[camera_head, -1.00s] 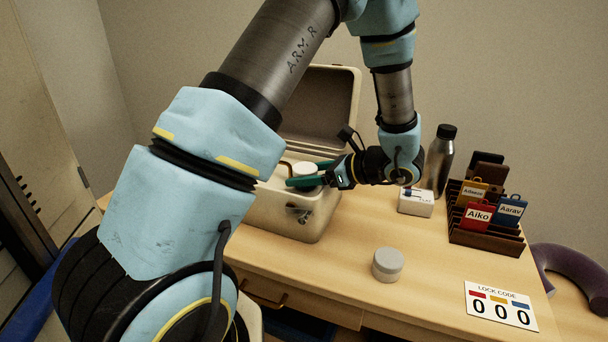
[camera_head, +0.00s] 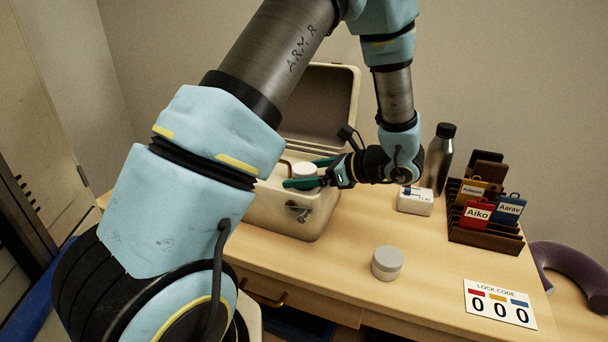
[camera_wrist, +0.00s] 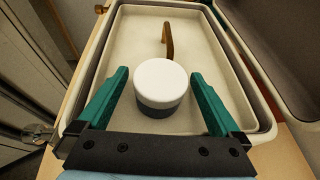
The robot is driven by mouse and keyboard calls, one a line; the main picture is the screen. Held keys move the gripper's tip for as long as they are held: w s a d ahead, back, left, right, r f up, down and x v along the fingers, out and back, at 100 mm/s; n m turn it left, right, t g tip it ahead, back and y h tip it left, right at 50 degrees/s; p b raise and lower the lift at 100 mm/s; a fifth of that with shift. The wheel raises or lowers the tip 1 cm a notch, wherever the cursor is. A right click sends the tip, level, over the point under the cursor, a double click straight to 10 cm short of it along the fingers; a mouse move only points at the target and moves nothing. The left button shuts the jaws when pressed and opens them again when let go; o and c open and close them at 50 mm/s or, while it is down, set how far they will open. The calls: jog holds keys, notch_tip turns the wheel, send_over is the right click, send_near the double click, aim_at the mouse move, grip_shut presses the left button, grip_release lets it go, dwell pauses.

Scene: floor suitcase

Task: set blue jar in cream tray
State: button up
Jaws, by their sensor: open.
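A jar with a white lid and a dark grey-blue body (camera_wrist: 162,88) stands upright on the floor of the cream tray (camera_wrist: 212,62); its white lid also shows in the head view (camera_head: 305,170). The tray sits in the open cream case (camera_head: 275,213) and has a brown handle (camera_wrist: 168,38) just beyond the jar. My gripper (camera_wrist: 158,82) is open and low over the tray. Its teal fingers stand on both sides of the jar, with a visible gap on each side in the wrist view.
A grey jar with a pale lid (camera_head: 387,262) stands on the desk (camera_head: 340,285). A small white box (camera_head: 415,201), a steel bottle (camera_head: 439,160), a rack with name tags (camera_head: 485,235) and a lock code card (camera_head: 500,304) are to the right. The case's raised lid (camera_head: 325,110) stands behind.

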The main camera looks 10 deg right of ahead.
jog(key=b+v, duration=0.1)
jog(key=v, duration=1.1)
